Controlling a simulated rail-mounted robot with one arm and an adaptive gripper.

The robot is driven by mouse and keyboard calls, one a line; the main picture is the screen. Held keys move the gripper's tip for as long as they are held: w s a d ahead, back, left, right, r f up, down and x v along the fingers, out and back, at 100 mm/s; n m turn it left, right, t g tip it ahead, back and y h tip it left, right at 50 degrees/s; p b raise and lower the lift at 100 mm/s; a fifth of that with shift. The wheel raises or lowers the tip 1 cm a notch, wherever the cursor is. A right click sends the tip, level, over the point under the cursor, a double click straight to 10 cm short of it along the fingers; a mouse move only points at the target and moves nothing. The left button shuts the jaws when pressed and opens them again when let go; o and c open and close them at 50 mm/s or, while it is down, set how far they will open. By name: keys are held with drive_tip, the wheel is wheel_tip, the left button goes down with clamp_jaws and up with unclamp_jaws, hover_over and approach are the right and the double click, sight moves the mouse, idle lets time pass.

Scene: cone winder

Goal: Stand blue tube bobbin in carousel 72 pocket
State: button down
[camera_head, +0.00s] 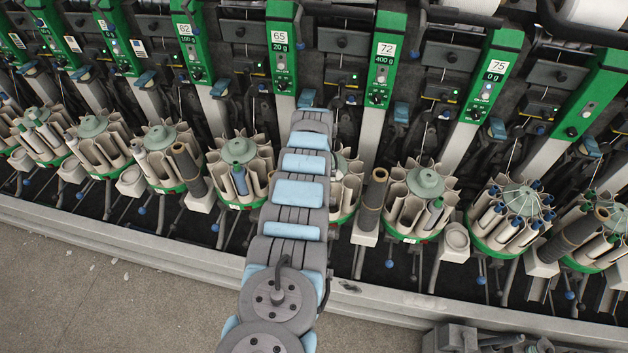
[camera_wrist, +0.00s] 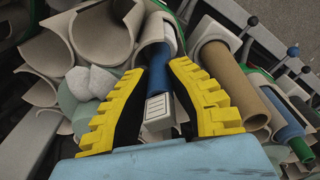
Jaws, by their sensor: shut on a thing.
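In the wrist view, my gripper (camera_wrist: 158,68) has its yellow-and-black fingers closed on a blue tube bobbin (camera_wrist: 155,57). The bobbin lies among the beige pocket walls (camera_wrist: 100,28); I cannot tell whether it stands inside a pocket. In the head view, the green panel marked 72 (camera_head: 387,48) is right of my arm. A carousel (camera_head: 345,190) between the 65 and 72 columns is partly hidden by my arm. Another carousel (camera_head: 420,196) stands just right of the 72 column; which belongs to 72 is unclear. My arm hides the gripper in the head view.
A brown tube (camera_wrist: 235,82) stands right of my gripper in the wrist view, with another blue tube (camera_wrist: 281,115) beyond it. In the head view, an upright brown tube (camera_head: 373,190) stands between the two carousels. The floor (camera_head: 90,300) in front is mostly clear.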

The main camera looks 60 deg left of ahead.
drive_tip(key=c, duration=1)
unclamp_jaws()
drive_tip(key=shift+c, duration=0.2)
drive_tip(key=shift+r, duration=0.15)
drive_tip(key=shift+d+r, duration=0.15)
drive_tip(key=shift+r, duration=2.8)
drive_tip(key=shift+d+r, duration=0.1)
drive_tip(key=shift+r, duration=2.85)
